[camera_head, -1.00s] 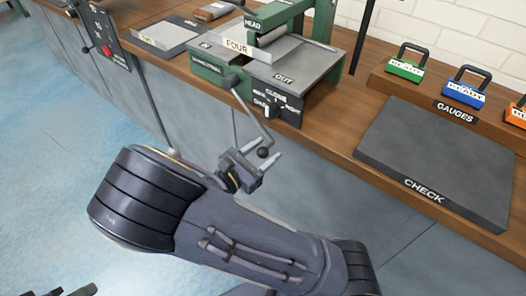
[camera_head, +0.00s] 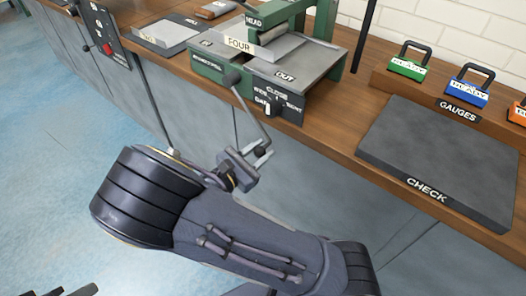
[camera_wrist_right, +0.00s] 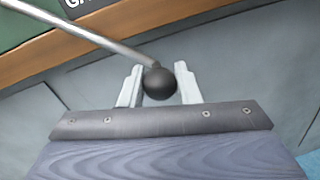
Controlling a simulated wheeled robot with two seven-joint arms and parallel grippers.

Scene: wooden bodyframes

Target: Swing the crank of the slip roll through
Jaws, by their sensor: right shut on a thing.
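The slip roll (camera_head: 216,72) is a green machine with grey IN and OUT plates on the wooden bench. Its crank (camera_head: 250,108) is a thin grey rod hanging down in front of the bench, slanting down to the right from a dark hub (camera_head: 232,77). A black ball knob (camera_wrist_right: 159,83) ends the crank. My right gripper (camera_head: 259,151) is shut on this knob, with one light finger on each side of it in the wrist view (camera_wrist_right: 158,86). In the head view the gripper partly hides the knob. My left gripper is not clearly in view.
A plate labelled FOUR (camera_head: 240,44) lies on the slip roll. The bench front stands close behind the gripper.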

